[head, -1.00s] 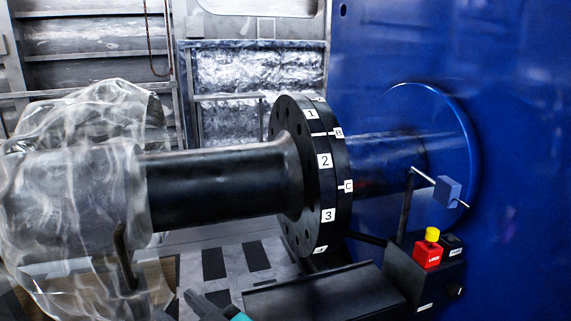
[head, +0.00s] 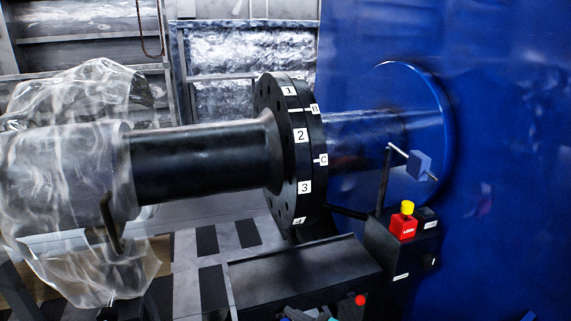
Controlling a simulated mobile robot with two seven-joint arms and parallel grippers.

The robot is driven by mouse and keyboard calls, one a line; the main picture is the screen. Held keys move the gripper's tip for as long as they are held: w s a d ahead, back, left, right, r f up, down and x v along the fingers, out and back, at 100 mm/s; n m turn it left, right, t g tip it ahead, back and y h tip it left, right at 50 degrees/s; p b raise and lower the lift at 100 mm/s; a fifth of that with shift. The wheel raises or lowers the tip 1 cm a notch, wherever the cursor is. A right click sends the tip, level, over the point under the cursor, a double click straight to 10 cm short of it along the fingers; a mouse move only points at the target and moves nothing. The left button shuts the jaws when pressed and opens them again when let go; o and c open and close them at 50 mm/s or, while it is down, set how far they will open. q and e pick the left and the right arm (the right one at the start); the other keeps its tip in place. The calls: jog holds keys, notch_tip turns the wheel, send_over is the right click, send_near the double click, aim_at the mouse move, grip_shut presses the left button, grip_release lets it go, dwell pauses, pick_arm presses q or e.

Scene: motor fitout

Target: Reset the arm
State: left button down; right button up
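Neither of my grippers can be clearly made out in the head view. Small grey and teal parts (head: 290,313) show at the bottom edge, cut off by the frame; I cannot tell whether they belong to an arm of mine or to loose tools. A thin rod with a blue block (head: 419,165) stands on a post beside the shaft, right of the black flange (head: 297,150). The flange pair carries number and letter labels and joins a dark horizontal shaft (head: 200,163).
A black control box (head: 390,262) bears a red block with a yellow button (head: 404,222). A dark flat-topped unit (head: 300,272) and a small red ball (head: 360,300) are below the flange. Clear plastic wrap (head: 65,190) covers the left shaft end. A blue wall (head: 500,120) closes the right.

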jog(key=s+d+f+m+h, duration=0.1)
jog(key=s+d+f+h, duration=0.3)
jog(key=d, duration=0.5)
jog(key=s+d+f+m+h, duration=0.1)
jog(key=s+d+f+m, duration=0.1)
jog(key=s+d+f, duration=0.5)
jog(key=s+d+f+m+h, duration=0.1)
jog(key=s+d+f+h, duration=0.15)
jog(key=d, duration=0.95)
jog(key=a+r+m+p, duration=0.1)
jog(key=a+m, duration=0.4)
jog(key=a, duration=0.5)
jog(key=shift+a+r, duration=0.2)
jog(key=shift+a, duration=0.15)
jog(key=shift+a, duration=0.15)
